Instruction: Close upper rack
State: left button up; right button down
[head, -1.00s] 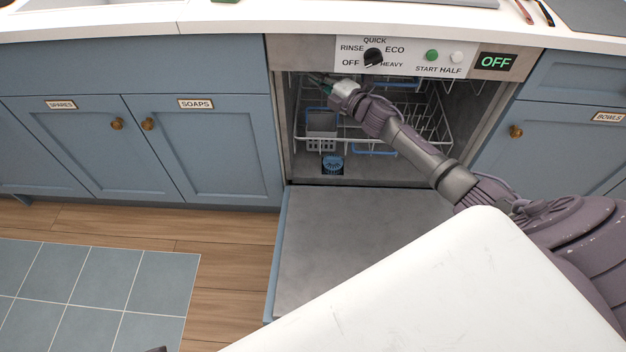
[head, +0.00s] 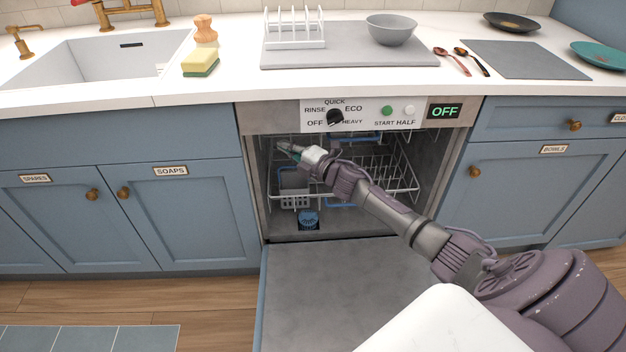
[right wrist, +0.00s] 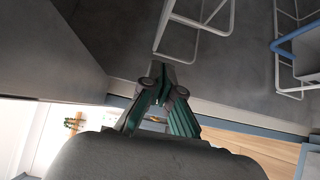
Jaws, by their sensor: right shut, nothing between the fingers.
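The dishwasher (head: 252,190) stands open with its door (head: 330,290) folded down. White wire racking with blue bars shows inside. An upper blue bar (head: 355,138) lies just under the control panel, and the upper rack is partly hidden by the panel and my arm. A lower wire rack (head: 400,188) carries a grey cutlery basket (head: 294,192). My right gripper (head: 284,148) is shut and empty inside the opening at the upper left; I cannot tell whether it touches wire. In the right wrist view its green fingers (right wrist: 163,88) are near white wire (right wrist: 196,24). My left gripper is out of view.
The control panel (head: 372,116) and counter edge (head: 200,96) lie just above the opening. The counter holds a sponge (head: 201,63), a toast rack (head: 294,32) and a grey bowl (head: 391,30). Closed blue cupboards flank the dishwasher. The lowered door's top is bare.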

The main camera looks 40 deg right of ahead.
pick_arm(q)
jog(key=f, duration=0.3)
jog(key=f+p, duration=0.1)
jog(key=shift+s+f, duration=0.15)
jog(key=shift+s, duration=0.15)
pick_arm(e)
jog(key=v, duration=1)
jog(key=shift+f, duration=0.15)
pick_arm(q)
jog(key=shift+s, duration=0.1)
pick_arm(e)
jog(key=shift+s+a+f, duration=0.1)
jog(key=shift+s+a, duration=0.05)
